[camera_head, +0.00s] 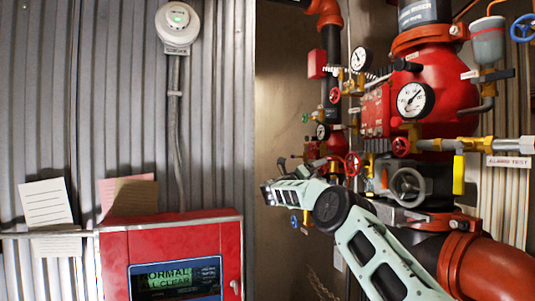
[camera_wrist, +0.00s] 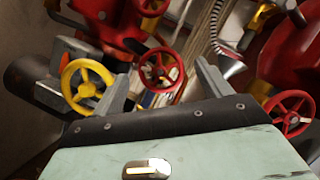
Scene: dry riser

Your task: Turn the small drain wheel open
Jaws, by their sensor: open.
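Several hand wheels are in view, and I cannot tell from any marking which is the small drain wheel. In the wrist view a red wheel (camera_wrist: 160,68) lies beyond the gap between the fingers of my gripper (camera_wrist: 160,76). The fingers are apart and I see nothing gripped. A yellow wheel (camera_wrist: 88,86) is by the left finger, partly overlapped by it. Another red wheel (camera_wrist: 288,113) is at the right. In the head view my arm reaches up and left across the pipework, and its fingertips are not clear. A red wheel (camera_head: 352,164) shows just above the arm.
Gauges (camera_head: 415,100), brass valves and a thick orange-red pipe (camera_head: 485,268) crowd the right. A red alarm panel (camera_head: 172,262) stands at the left against a corrugated wall (camera_head: 110,90).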

